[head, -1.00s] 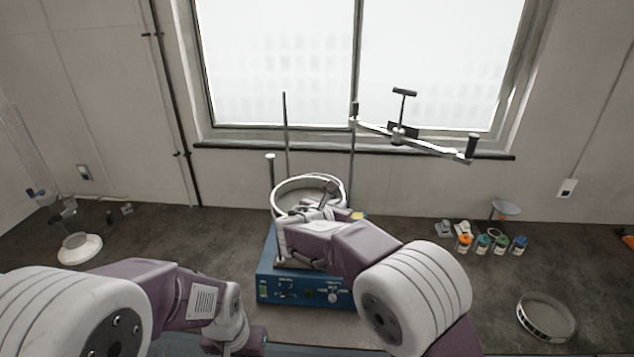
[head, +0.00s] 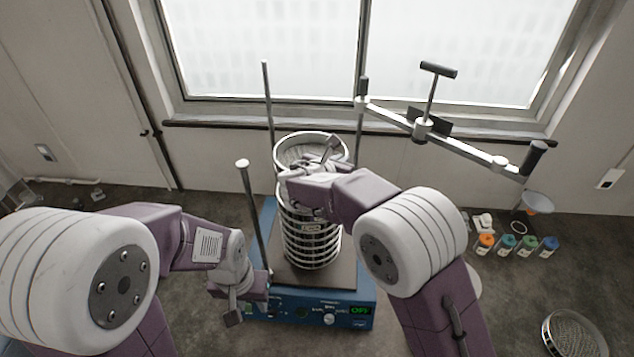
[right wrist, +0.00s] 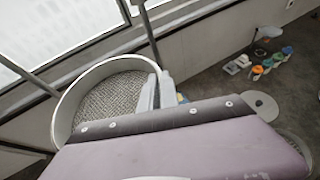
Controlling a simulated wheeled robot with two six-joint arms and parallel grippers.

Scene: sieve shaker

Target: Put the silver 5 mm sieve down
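A silver sieve (head: 290,140) is at the top of a stack of sieves (head: 310,240) on the blue shaker (head: 335,312). Whether it rests on the stack or hangs just above is hidden by my arm. In the right wrist view the silver sieve (right wrist: 66,112) shows its round wall and coarse mesh. My right gripper (right wrist: 158,92) has its fingers on either side of the wall, at the near right of the rim, and looks shut on it. My left gripper (head: 234,308) is low at the shaker's front left, apart from the stack; its finger gap is unclear.
Upright rods (head: 268,105) rise around the stack. A clamp bar with black handles (head: 425,130) stands up to the right. Coloured bottles (head: 507,245) are at the right. Another sieve (head: 572,335) lies on the bench at the lower right.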

